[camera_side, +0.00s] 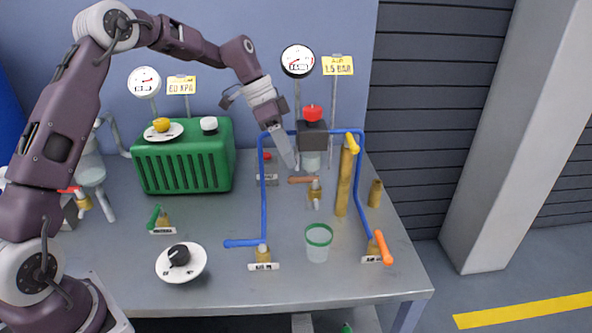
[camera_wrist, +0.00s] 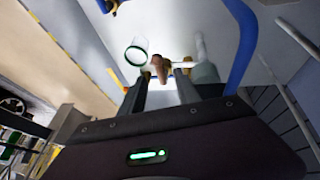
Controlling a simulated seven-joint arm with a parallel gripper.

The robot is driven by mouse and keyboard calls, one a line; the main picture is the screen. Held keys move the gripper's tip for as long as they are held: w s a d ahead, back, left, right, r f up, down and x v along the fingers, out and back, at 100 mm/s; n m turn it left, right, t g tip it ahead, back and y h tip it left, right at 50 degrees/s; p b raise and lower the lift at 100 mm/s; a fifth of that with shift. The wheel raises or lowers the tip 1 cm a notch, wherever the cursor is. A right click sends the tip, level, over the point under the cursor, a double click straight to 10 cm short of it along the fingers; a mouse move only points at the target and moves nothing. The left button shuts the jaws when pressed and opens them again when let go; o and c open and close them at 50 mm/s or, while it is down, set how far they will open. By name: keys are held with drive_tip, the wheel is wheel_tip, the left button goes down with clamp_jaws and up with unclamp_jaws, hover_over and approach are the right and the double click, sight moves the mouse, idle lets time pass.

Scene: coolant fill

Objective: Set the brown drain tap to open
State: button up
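The brown drain tap (camera_side: 301,180) has a brown handle lying sideways, pointing left from a brass body, with a pale spout below. It stands at the middle back of the bench, under the dark block and clear vessel. My gripper (camera_side: 292,165) reaches down just above and left of the handle. In the wrist view, the two fingers (camera_wrist: 160,80) are apart, with nothing held between them. The brown handle (camera_wrist: 158,68) shows beyond the gap between the fingertips. I cannot tell whether a finger touches it.
A blue pipe (camera_side: 264,200) rises left of the tap. A brass column (camera_side: 344,185) with a yellow handle stands right. A green-rimmed cup (camera_side: 318,245) and an orange tap (camera_side: 383,247) are in front. A green tank (camera_side: 185,160) and a black dial (camera_side: 181,258) are left.

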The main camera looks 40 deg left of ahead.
sight(317, 182)
drive_tip(key=x, duration=0.5)
drive_tip(key=shift+d, duration=0.1)
clamp_jaws()
drive_tip(key=shift+s+n, duration=0.15)
drive_tip(key=shift+n, duration=0.15)
drive_tip(key=d+n+t+y, duration=0.1)
drive_tip(key=n, duration=0.3)
drive_tip(key=s+d+n+t+y, duration=0.1)
drive_tip(key=d+n, duration=0.1)
drive_tip(key=n, duration=0.2)
drive_tip(key=d+n+t+y, duration=0.1)
drive_tip(key=d+n+y, duration=0.1)
drive_tip(key=n, duration=0.2)
drive_tip(key=shift+s, duration=0.2)
drive_tip(key=shift+w+d+n+y, duration=0.15)
drive_tip(key=shift+d+n+y, duration=0.15)
drive_tip(key=shift+n, duration=0.6)
drive_tip(key=shift+w+d+n+y, duration=0.15)
drive_tip(key=shift+n+y, duration=0.3)
drive_tip(key=shift+n, duration=0.45)
drive_tip(key=shift+w+d+n+y, duration=0.15)
drive_tip(key=shift+d+n+y, duration=0.15)
drive_tip(key=shift+n, duration=0.6)
